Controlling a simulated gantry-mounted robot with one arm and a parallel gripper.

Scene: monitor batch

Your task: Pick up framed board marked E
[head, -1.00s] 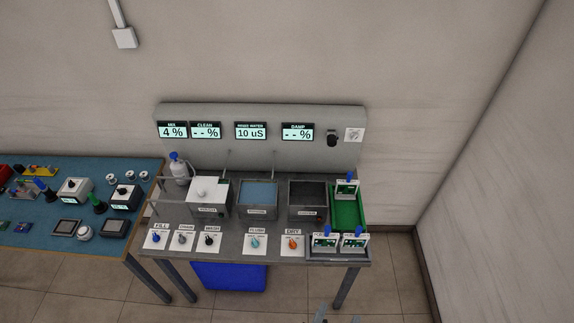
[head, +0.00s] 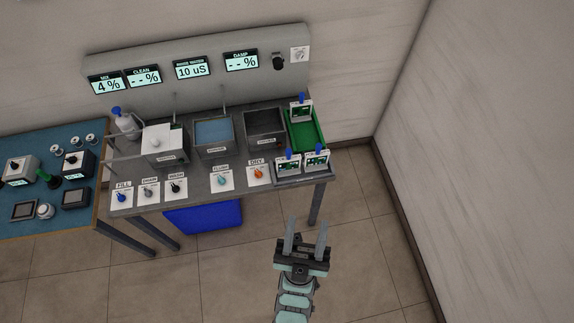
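Three framed boards with white frames, green boards and blue tabs stand at the right end of the grey bench. Two are side by side in a dark tray at the front, the left one (head: 288,164) and the right one (head: 317,160). The third framed board (head: 301,111) is farther back at the green tray. The letters on them are too small to read, so I cannot tell which is E. My gripper (head: 306,239) is open and empty, in front of the bench's right end, with its fingers pointing toward the front boards and apart from them.
The grey bench (head: 205,192) holds a white-lidded unit (head: 165,145), a blue-filled basin (head: 213,134), a dark basin (head: 265,125), a green tray (head: 318,134) and a row of labelled knobs. A blue bin (head: 204,216) is below. The floor at right is clear.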

